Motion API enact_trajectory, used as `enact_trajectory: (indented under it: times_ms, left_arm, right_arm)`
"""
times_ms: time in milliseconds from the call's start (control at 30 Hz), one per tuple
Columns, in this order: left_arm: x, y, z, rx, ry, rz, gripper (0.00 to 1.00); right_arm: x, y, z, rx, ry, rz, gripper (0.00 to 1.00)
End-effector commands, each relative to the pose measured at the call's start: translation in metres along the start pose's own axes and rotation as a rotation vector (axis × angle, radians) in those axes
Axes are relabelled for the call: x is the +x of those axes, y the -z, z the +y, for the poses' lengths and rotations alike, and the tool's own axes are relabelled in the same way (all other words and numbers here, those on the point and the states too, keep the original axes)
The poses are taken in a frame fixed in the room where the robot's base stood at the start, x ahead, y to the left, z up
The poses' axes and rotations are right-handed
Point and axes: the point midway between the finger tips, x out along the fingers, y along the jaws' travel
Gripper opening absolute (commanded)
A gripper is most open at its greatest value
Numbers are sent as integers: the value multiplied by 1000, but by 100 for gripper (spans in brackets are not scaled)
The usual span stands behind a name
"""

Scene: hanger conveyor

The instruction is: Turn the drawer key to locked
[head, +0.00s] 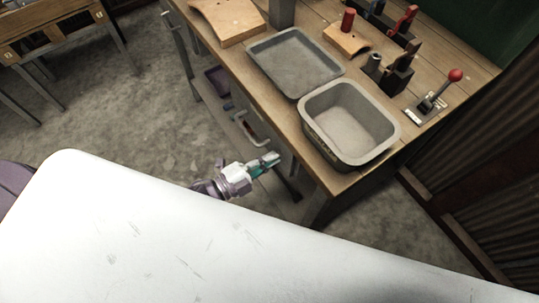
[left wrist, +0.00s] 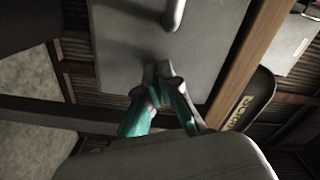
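The drawer front (left wrist: 118,45) is a grey panel under the bench top, with a pale bar handle (left wrist: 175,14) at the top of the left wrist view. The handle (head: 248,130) also shows in the head view. My left gripper (head: 270,159) is at the drawer front, near the bench's front corner. In the left wrist view its fingertips (left wrist: 158,70) converge close together against or just before the panel, below the handle. I cannot make out the key; the fingertips may hide it. I cannot tell whether they are closed on anything. My right gripper is not in view.
The wooden bench (head: 378,158) carries a grey tub (head: 390,128) at its near corner and a shallow grey tray (head: 295,62) behind it. A red-knobbed lever (head: 440,90) stands at the right. Open shelving lies left of the drawer. Bare floor (head: 150,125) is left of the bench.

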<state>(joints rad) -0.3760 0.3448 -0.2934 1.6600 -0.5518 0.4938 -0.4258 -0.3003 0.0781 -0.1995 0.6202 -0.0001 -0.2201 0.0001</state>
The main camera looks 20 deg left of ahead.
Motion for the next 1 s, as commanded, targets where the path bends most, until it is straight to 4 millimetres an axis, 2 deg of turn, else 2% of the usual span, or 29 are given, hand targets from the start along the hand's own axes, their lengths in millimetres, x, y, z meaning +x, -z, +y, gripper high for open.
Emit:
enact_trajectory:
  times_ms: [400,1000]
  left_arm:
    - [0,0,-1,-395,-3,-1,0]
    - [0,-1,0,-929,-2,-3,0]
  right_arm:
    - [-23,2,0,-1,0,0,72]
    - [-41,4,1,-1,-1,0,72]
